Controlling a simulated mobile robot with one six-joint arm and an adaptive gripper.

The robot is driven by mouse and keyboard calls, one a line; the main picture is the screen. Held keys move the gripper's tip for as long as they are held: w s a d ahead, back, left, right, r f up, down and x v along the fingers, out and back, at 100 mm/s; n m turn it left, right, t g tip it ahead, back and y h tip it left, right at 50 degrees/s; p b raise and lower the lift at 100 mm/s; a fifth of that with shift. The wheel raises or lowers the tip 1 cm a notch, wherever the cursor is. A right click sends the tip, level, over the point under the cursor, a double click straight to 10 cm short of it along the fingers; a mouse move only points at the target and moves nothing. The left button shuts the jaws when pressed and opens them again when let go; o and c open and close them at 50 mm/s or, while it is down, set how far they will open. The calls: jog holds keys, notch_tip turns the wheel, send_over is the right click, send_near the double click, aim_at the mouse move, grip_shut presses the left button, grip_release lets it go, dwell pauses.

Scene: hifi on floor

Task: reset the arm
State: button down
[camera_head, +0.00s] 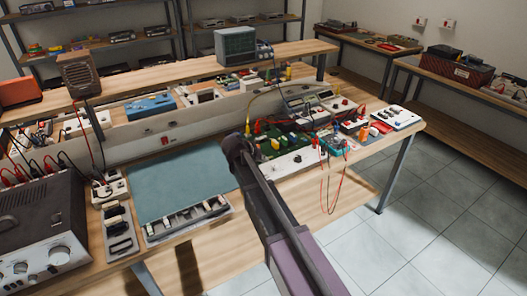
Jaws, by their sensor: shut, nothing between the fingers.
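My arm (270,205) rises from the bottom edge, right of centre, in the head view. Its dark joint (236,149) stands in front of the workbench, near the right edge of a blue-green mat (178,183). Dark and purple links run back from this joint toward the bottom of the picture. I cannot make out my gripper or its fingers, and no held object shows. The arm hides part of the bench's front edge.
The workbench carries a large amplifier (40,232) at left, a green circuit board (283,146) and loose red and black leads (330,185) over the front edge. A side bench (465,92) stands at right. Tiled floor (440,220) lies clear at lower right.

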jog(key=s+d+f+g+y+p, duration=0.2)
jog(key=s+d+g+y, duration=0.4)
jog(key=s+d, duration=1.5)
jog(key=s+f, duration=0.1)
jog(key=s, duration=0.3)
jog(key=shift+s+d+f+g, duration=0.15)
jog(key=shift+s+d+g, duration=0.05)
jog(key=shift+d+g, duration=0.1)
dwell(0.9)
